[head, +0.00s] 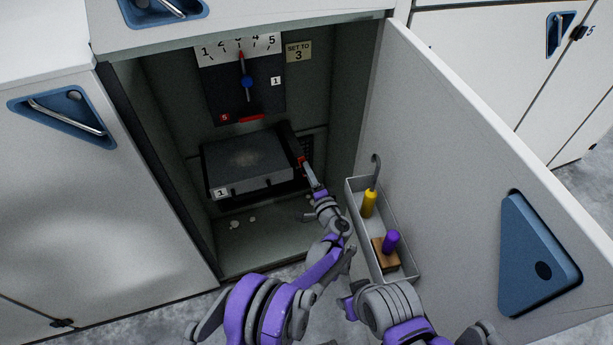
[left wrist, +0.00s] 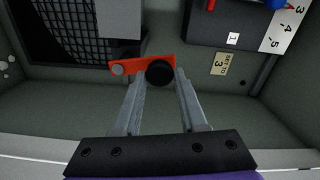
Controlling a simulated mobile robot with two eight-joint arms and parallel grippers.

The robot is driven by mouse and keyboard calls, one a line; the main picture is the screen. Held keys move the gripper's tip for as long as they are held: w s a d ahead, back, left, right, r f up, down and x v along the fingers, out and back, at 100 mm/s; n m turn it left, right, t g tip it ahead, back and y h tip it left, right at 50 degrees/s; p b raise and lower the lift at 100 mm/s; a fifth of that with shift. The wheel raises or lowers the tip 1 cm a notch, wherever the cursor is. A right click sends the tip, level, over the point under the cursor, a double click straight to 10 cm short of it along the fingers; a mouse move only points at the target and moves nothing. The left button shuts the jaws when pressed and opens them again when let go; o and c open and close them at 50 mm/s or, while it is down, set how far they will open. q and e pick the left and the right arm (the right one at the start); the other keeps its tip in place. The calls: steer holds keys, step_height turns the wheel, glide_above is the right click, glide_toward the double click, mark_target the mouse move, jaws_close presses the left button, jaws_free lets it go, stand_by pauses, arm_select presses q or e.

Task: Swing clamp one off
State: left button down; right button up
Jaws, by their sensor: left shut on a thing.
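The clamp is a red lever with a black knob (left wrist: 158,73), mounted on the cabinet's inner right side beside the dark drawer-like box (head: 248,165). In the head view only a small red part of the clamp (head: 303,161) shows past my gripper. My left gripper (head: 308,170) reaches into the open cabinet and is shut on the clamp's black knob. The left wrist view shows its two fingers (left wrist: 160,85) either side of the knob, with the red arm (left wrist: 127,66) pointing left.
The open door (head: 460,150) stands at the right. A grey tray (head: 354,212) by it holds a yellow-handled hook (head: 369,203) and a purple-handled brown block (head: 384,257). A dial panel (head: 240,95) hangs above the box. White bits lie on the cabinet floor (head: 265,240).

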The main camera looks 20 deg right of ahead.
arm_select(q)
steer(key=shift+d+m, duration=0.25)
steer(key=shift+m, duration=0.05)
stand_by(0.4)
steer(key=shift+c, duration=2.4)
jaws_free()
steer(key=shift+r, duration=0.1)
